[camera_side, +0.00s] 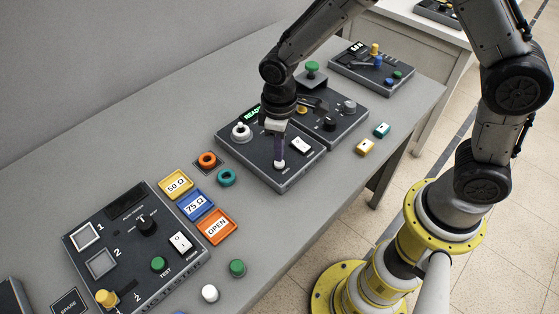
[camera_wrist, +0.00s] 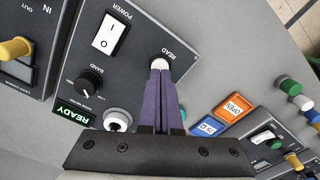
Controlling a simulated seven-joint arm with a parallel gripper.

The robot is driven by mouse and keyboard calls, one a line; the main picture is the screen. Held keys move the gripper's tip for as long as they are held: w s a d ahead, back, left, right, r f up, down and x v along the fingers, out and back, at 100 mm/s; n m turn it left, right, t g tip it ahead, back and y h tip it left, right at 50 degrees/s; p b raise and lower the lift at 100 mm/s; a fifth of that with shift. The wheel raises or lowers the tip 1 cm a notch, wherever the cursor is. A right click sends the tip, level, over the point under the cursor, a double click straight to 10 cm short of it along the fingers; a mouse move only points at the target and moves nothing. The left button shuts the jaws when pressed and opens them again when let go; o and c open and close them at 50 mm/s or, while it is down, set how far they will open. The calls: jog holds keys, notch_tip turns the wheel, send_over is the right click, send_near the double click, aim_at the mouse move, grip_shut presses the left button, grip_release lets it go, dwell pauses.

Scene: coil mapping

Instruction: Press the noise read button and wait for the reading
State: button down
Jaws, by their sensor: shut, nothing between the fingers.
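The noise meter (camera_side: 293,177) is a dark box on the grey bench. Its white READ button (camera_side: 279,165) sits near the front edge; in the wrist view the button (camera_wrist: 160,60) shows just past my fingertips. My gripper (camera_side: 279,158) points down with its purple fingers shut and empty, tips at the button; it also shows in the wrist view (camera_wrist: 160,72). I cannot tell whether the button is pressed in. The meter's green display (camera_wrist: 75,113) reads READY; in the side view my arm partly hides it. A band knob (camera_wrist: 90,83) and white power rocker (camera_wrist: 111,35) are beside the button.
A second panel (camera_side: 347,124) with a green knob adjoins the meter on the right. Orange and teal rings (camera_side: 227,177), three labelled trays (camera_side: 196,205) and a switch panel (camera_side: 87,276) lie left. Yellow and teal blocks (camera_side: 364,147) lie right. Bare bench lies in front.

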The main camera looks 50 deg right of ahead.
jog(key=shift+f, duration=0.8)
jog(key=shift+f, duration=0.1)
dwell(0.5)
jog(key=shift+r, duration=3.2)
jog(key=shift+d, duration=0.1)
